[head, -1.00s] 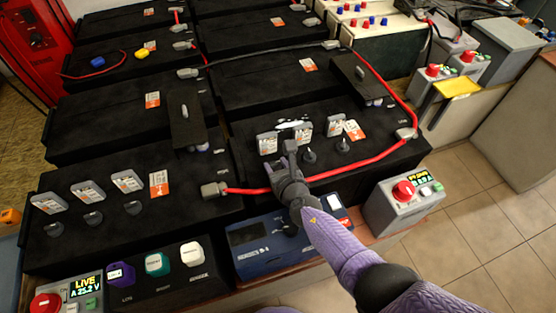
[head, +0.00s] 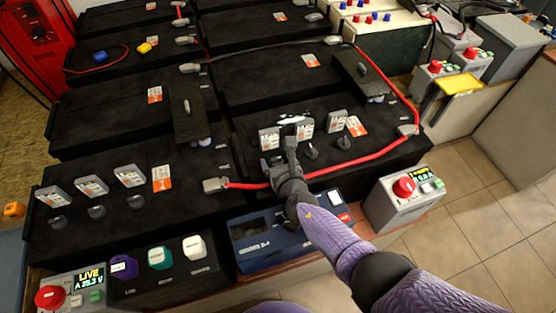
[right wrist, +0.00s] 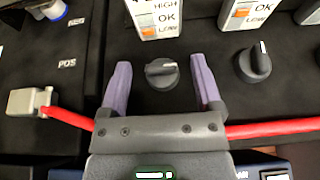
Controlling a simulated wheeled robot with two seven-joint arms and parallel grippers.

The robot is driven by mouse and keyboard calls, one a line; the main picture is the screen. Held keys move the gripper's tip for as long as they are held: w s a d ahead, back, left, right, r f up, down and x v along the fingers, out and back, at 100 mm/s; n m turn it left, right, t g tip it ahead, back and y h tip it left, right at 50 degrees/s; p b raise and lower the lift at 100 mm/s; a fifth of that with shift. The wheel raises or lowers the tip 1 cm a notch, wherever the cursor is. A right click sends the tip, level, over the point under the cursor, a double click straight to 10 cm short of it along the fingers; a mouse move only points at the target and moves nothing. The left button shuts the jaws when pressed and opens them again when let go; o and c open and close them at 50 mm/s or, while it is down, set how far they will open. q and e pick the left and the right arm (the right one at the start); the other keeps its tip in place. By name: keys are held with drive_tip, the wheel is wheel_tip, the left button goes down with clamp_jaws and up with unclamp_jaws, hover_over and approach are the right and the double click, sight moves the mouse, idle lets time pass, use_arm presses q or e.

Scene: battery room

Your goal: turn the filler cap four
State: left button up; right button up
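My right gripper (head: 290,150) is over the front right battery, at the leftmost of its row of dark round caps. In the right wrist view the gripper (right wrist: 161,66) is open, one purple finger on each side of that black filler cap (right wrist: 161,74). Gaps show between the cap and both fingers. Its raised grip ridge lies roughly crosswise between the fingers. In the head view my gripper hides this cap. Another cap (right wrist: 254,62) with its ridge turned upright stands to the right. I see no number on the caps. My left gripper is not in view.
Level cards (head: 304,127) stand behind the caps. A red cable (head: 330,169) runs close in front of them, under my gripper. A blue box (head: 262,246) and a grey box with a red button (head: 392,204) stand in front. A similar battery (head: 120,235) is on the left.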

drive_tip(key=shift+s+r, duration=0.15)
drive_tip(key=shift+r, duration=0.05)
drive_tip(key=p+v, duration=0.3)
drive_tip(key=p, duration=0.1)
drive_tip(key=shift+s+d+r, duration=0.15)
drive_tip(key=shift+s+r, duration=0.1)
drive_tip(key=shift+r, duration=0.15)
drive_tip(key=p+v, duration=0.1)
drive_tip(key=v, duration=0.1)
drive_tip(key=p+v, duration=0.1)
drive_tip(key=v, duration=0.2)
drive_tip(key=shift+s+f+p, duration=0.15)
drive_tip(key=shift+f+p, duration=0.05)
drive_tip(key=shift+p, duration=0.15)
drive_tip(key=shift+s, duration=0.25)
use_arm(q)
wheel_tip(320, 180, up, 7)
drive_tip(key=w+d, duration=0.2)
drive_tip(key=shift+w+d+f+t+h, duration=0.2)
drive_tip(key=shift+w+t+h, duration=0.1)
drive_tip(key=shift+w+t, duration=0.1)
use_arm(e)
drive_tip(key=shift+s+d, duration=0.1)
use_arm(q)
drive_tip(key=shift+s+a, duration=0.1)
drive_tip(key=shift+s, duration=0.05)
